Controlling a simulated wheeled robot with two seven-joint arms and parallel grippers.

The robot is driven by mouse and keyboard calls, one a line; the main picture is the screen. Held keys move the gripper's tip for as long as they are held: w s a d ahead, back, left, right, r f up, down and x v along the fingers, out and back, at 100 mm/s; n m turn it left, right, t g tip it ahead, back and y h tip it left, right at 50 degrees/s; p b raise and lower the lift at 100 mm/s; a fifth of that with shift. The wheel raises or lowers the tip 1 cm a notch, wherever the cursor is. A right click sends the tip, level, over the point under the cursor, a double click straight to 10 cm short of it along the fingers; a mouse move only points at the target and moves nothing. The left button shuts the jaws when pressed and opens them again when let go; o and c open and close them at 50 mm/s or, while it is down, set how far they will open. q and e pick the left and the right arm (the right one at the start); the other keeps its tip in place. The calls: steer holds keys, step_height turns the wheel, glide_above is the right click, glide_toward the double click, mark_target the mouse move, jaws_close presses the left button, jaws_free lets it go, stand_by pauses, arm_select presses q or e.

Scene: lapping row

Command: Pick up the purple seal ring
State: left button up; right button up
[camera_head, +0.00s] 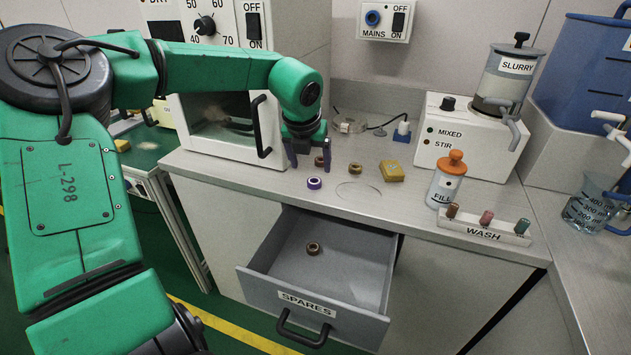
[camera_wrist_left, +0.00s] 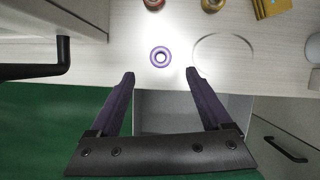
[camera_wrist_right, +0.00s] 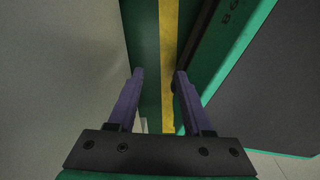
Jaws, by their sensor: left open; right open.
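The purple seal ring (camera_head: 314,183) lies flat on the grey counter near its front edge, above the open drawer. In the left wrist view the purple seal ring (camera_wrist_left: 160,57) lies beyond and between the fingertips, with its pale centre showing. My left gripper (camera_head: 309,160) is open and empty, just above and behind the ring in the head view. Its fingers also show in the left wrist view (camera_wrist_left: 160,75), apart from the ring. My right gripper (camera_wrist_right: 160,72) is open and empty, over the green floor with a yellow stripe; it does not show in the head view.
The open SPARES drawer (camera_head: 345,272) holds another brown ring (camera_head: 313,248). A FILL bottle (camera_head: 446,182) and WASH rack (camera_head: 487,229) stand right.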

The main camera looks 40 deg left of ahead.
mark_target(314, 183)
arm_select(q)
steer(key=x, duration=0.7)
steer(key=shift+w+p, duration=0.1)
steer(key=shift+p, duration=0.2)
steer(key=shift+r, duration=0.1)
jaws_close()
arm_select(e)
steer(key=shift+w+r, duration=0.35)
steer(key=shift+w, duration=0.45)
